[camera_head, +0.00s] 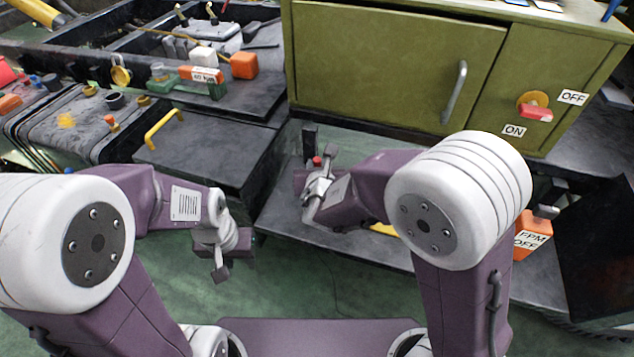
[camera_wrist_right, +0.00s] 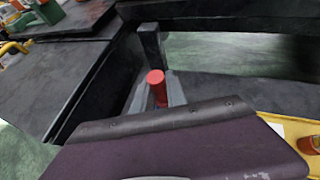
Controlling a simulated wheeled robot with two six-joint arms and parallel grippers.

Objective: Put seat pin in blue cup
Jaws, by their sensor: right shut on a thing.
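A small red pin (camera_wrist_right: 156,80) stands between the two grey fingers of my right gripper (camera_wrist_right: 158,75) in the right wrist view. I take it to be the seat pin. Its red end (camera_head: 317,161) also shows in the head view. My right gripper (camera_head: 320,152) is shut on it, above the dark ledge in front of the green cabinet. My left gripper (camera_head: 232,257) hangs low over the green floor, its fingers apart and nothing seen between them. I cannot make out a blue cup for certain in either view.
The green cabinet (camera_head: 390,60) with a grey handle stands behind my right gripper. A dark box (camera_head: 205,150) with a yellow handle (camera_head: 163,128) is to the left. A yellow piece (camera_head: 384,229) lies partly hidden under my right arm. An orange block (camera_head: 530,238) is at right.

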